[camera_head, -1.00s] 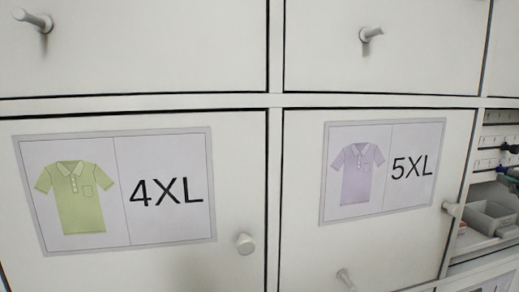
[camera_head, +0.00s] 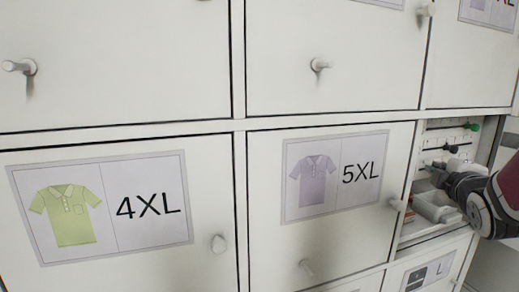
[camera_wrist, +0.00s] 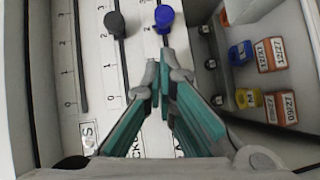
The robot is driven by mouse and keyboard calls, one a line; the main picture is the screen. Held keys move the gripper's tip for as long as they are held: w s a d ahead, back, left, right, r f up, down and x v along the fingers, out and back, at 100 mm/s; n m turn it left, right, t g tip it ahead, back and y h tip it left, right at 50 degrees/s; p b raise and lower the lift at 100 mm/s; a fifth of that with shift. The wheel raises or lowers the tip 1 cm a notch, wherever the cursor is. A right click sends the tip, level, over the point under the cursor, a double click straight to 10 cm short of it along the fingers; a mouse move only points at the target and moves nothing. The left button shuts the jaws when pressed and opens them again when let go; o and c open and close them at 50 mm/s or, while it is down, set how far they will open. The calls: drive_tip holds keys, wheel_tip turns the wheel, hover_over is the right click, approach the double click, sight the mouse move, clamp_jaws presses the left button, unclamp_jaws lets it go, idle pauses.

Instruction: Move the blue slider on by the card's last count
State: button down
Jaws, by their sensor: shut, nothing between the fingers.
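The blue slider (camera_wrist: 164,17) shows at the top of the wrist view, at the upper end of the visible part of its slot. A figure 2 stands close beside it; its exact setting is hard to read. My gripper (camera_wrist: 157,80) is shut and empty, below the blue slider in the picture and apart from it. In the head view my gripper (camera_head: 438,178) reaches into the open compartment at the right. I cannot make out the blue slider there. No card with counts is legible in either current view.
A dark slider (camera_wrist: 116,24) stands left of the blue one on a numbered scale. Small blue and yellow items with orange date tags (camera_wrist: 271,54) lie right of the panel. A grey bin (camera_head: 435,208) sits in the compartment, beside the closed 5XL door (camera_head: 330,235).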

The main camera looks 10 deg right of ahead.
drive_tip(key=shift+w+d+f, duration=0.1)
drive_tip(key=shift+d, duration=0.5)
drive_tip(key=shift+w+d+f, duration=0.1)
drive_tip(key=shift+d, duration=0.45)
drive_tip(key=d, duration=0.4)
drive_tip(key=d+p, duration=0.1)
drive_tip(key=d, duration=0.2)
drive_tip(key=w+d, duration=0.1)
drive_tip(key=d, duration=0.3)
drive_tip(key=shift+d+r+p, duration=0.1)
drive_tip(key=shift+d+p, duration=0.2)
